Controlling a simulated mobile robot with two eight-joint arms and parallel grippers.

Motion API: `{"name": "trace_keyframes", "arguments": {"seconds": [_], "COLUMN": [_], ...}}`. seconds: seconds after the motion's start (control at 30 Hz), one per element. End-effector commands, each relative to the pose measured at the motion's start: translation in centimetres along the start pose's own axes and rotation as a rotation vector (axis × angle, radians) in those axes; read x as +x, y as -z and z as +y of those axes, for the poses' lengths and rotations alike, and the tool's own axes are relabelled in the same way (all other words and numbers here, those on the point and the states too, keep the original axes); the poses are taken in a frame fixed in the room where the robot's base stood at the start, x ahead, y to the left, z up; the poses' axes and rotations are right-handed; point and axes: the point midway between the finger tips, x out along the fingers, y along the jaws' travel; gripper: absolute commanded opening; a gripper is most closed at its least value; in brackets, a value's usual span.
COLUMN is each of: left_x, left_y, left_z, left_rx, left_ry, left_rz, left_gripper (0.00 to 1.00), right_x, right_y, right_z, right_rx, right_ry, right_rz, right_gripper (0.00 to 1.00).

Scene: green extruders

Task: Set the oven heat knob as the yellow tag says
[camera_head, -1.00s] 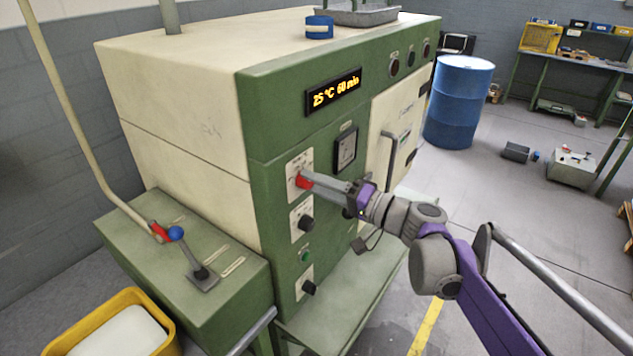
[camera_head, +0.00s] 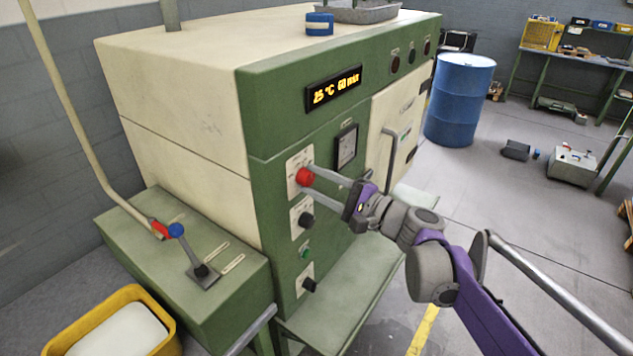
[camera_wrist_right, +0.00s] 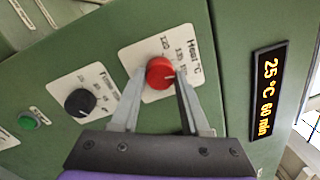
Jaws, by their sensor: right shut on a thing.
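The red heat knob (camera_head: 305,177) sits on a white plate (camera_head: 293,186) on the green oven front. In the right wrist view, the knob (camera_wrist_right: 160,73) has a white pointer line, and its plate (camera_wrist_right: 187,46) reads "Heat °C" with a partly hidden scale. My right gripper (camera_head: 310,176) is shut on the knob, one finger on each side; its fingers also show in the wrist view (camera_wrist_right: 160,80). I see no yellow tag in these frames. My left gripper is out of view.
The display (camera_head: 334,90) reads 25 °C 60 min in yellow. A black knob (camera_head: 306,220), a green button (camera_head: 304,254) and another black knob (camera_head: 309,286) sit below the heat knob. The oven door handle (camera_head: 389,160) is right of my gripper. A lever (camera_head: 190,247) stands at left.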

Motion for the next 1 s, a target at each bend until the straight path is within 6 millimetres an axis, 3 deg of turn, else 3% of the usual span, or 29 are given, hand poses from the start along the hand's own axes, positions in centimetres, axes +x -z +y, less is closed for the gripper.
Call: {"name": "trace_keyframes", "arguments": {"seconds": [0.77,0.8,0.93,1.0], "left_x": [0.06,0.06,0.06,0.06], "left_y": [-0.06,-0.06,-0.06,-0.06], "left_z": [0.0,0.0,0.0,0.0], "left_rx": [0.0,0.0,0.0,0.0], "left_ry": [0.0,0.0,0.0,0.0], "left_rz": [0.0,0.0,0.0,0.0], "left_gripper": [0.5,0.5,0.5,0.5], "right_x": [-0.01,-0.01,-0.01,-0.01], "right_y": [-0.02,-0.02,-0.02,-0.02], "right_z": [0.0,0.0,0.01,0.01], "right_rx": [0.1,0.1,0.1,0.099], "right_ry": [0.005,0.005,0.005,0.005], "right_rz": [0.006,0.006,0.006,0.006], "right_gripper": [0.0,0.51,0.74,0.76]}}
